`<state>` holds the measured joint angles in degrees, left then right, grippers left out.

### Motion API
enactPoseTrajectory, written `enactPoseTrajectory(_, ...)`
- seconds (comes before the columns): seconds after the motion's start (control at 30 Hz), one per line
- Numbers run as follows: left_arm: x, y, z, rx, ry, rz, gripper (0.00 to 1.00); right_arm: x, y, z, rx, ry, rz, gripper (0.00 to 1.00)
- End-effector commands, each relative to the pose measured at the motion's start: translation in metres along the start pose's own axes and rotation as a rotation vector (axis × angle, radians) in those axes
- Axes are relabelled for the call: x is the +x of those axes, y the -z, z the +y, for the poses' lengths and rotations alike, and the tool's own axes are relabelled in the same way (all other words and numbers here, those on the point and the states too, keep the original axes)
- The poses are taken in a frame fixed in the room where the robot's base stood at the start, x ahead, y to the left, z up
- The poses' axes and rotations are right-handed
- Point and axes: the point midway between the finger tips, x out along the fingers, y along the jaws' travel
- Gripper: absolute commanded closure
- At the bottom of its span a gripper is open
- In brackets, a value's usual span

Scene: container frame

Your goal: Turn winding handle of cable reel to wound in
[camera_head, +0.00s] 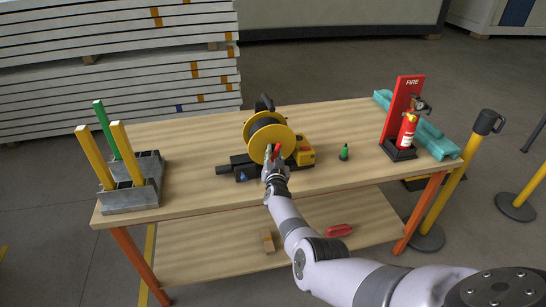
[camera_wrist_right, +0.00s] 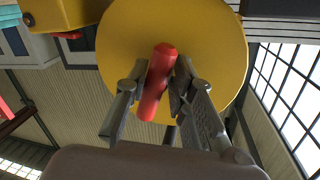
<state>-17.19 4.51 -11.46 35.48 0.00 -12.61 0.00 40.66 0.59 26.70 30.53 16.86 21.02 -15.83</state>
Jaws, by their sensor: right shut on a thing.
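The cable reel (camera_head: 257,131) stands near the middle of the wooden table, with yellow flanges and a dark wound middle. Its yellow flange (camera_wrist_right: 215,35) fills much of the right wrist view. The red winding handle (camera_wrist_right: 158,75) sticks out from the flange. My right gripper (camera_wrist_right: 157,85) is shut on the red handle, with one finger on each side of it. In the head view the right gripper (camera_head: 274,160) is at the lower right part of the near flange and partly covers the handle (camera_head: 276,150). My left gripper is not in view.
A grey block holder (camera_head: 130,198) with yellow and green bars stands at the left. The table front (camera_head: 200,190) is mostly clear.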

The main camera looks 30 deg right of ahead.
Motion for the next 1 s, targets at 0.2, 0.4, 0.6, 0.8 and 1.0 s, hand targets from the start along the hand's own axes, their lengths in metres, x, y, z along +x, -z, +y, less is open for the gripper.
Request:
enactPoseTrajectory(0.2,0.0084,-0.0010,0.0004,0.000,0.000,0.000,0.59,-0.0004,-0.0048,0.0045,-0.135,-0.003,0.019,1.00)
enactPoseTrajectory(0.4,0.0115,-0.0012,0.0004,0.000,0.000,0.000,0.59,-0.0002,-0.0035,0.0050,-0.209,-0.003,0.035,1.00)
enactPoseTrajectory(0.6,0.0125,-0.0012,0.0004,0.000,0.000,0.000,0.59,0.0000,-0.0025,0.0052,-0.240,-0.004,0.041,1.00)
enactPoseTrajectory(0.8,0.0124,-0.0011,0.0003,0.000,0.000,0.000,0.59,0.0000,-0.0019,0.0051,-0.245,-0.004,0.043,1.00)
enactPoseTrajectory(1.0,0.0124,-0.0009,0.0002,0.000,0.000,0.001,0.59,0.0002,-0.0014,0.0048,-0.244,-0.004,0.044,1.00)
